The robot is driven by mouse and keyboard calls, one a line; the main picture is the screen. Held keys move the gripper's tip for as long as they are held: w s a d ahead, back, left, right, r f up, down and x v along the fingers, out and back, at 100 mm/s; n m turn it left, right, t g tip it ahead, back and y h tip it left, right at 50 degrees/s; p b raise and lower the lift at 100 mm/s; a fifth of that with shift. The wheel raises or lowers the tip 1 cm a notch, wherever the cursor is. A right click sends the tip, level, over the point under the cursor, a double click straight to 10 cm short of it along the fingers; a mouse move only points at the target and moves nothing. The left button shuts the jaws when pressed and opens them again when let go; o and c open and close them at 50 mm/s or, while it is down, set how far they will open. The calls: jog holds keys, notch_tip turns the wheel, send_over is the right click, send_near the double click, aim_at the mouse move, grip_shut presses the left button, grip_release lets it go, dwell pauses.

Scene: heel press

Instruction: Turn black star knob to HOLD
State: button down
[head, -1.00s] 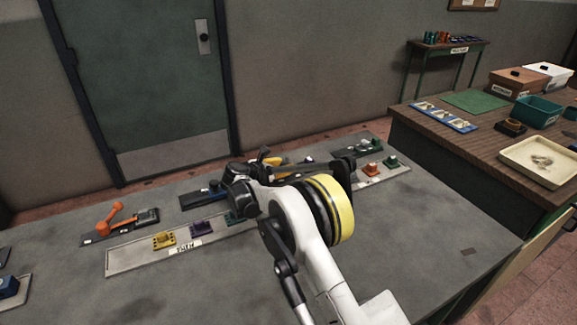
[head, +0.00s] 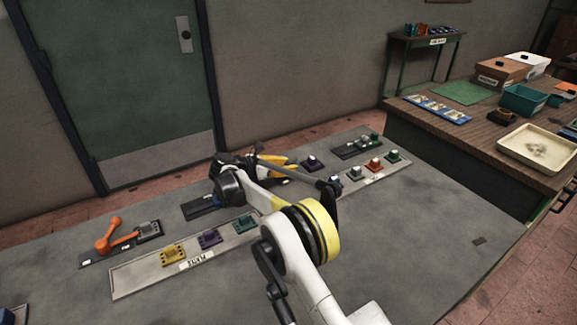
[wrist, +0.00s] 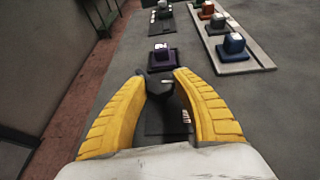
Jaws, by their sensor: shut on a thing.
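In the wrist view, the yellow fingers of my gripper (wrist: 159,80) are closed around the black star knob (wrist: 158,88), of which only the dark top shows between the fingertips. The knob is over a dark plate (wrist: 165,125) with small white label marks near the right finger. I cannot read these marks or tell which one the knob points to. In the head view, my gripper (head: 288,163) reaches over the far side of the grey table, and my arm hides the black knob.
A purple knob (wrist: 161,58) stands just beyond the fingertips. An orange lever (head: 109,236) and a light strip of coloured knobs (head: 135,283) lie nearer on the left.

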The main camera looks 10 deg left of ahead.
jog(key=shift+d, duration=0.1)
jog(key=c, duration=0.9)
grip_release()
jog(key=shift+w, duration=0.1)
jog(key=shift+c, duration=0.2)
jog(key=v, duration=1.2)
